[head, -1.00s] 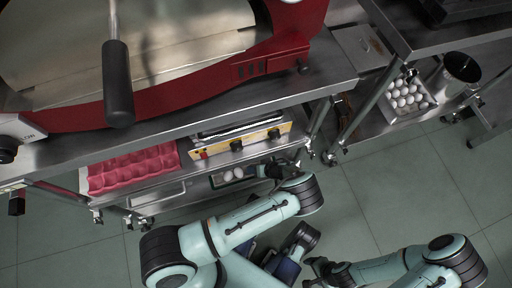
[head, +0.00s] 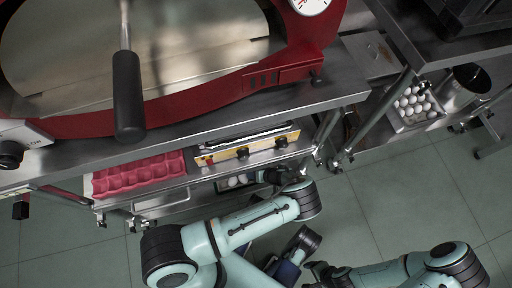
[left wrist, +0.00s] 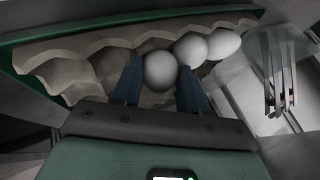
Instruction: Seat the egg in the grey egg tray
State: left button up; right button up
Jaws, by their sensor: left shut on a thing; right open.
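The grey egg tray (left wrist: 62,70) lies across the left wrist view, with empty cups at the left and middle. Two eggs (left wrist: 190,48) (left wrist: 224,45) sit in it to the right of my left gripper (left wrist: 158,82). That gripper is shut on a white egg (left wrist: 159,71), held between its two fingers at the tray's near side; I cannot tell whether the egg touches a cup. In the head view my left gripper (head: 270,177) reaches under the counter beside white eggs (head: 234,181). My right gripper (head: 316,271) is open and away from the tray, low in the picture.
A pink egg tray (head: 138,174) stands on a shelf at the left. A panel with black knobs (head: 243,152) is above the eggs. A container of several eggs (head: 412,108) and a dark pot (head: 467,80) stand on the right shelf. The floor (head: 380,210) is open.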

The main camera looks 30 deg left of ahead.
dwell(0.4)
pick_arm(q)
jog(key=o, duration=0.8)
jog(key=shift+d, duration=0.1)
